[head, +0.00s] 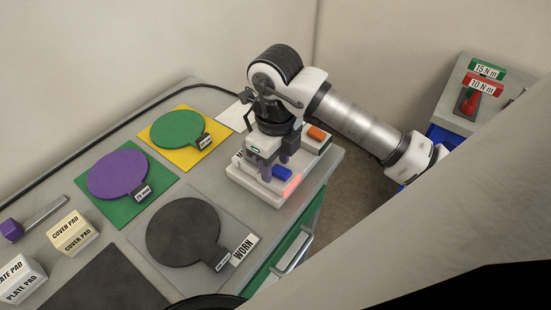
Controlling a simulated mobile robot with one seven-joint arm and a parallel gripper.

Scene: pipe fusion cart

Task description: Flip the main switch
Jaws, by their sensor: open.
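A pale switch box (245,180) sits near the right corner of the cart top, with a partly hidden label starting with "M". It carries a blue piece (282,173) and a glowing red patch (292,187) at its front edge. My gripper (270,166) is over this box, pointing down, with its jaws open and nothing seen between them. The fingers are just left of the blue piece; I cannot tell whether they touch anything. My gripper hides part of the box, and I cannot make out the main switch's lever.
An orange piece (317,133) sits on a pale box right behind my gripper. Green (179,130), purple (118,174) and black "WORN" (184,232) discs lie to the left. Pad boxes (72,232) stand far left. Torque-labelled tools (484,80) stand on a separate stand at right.

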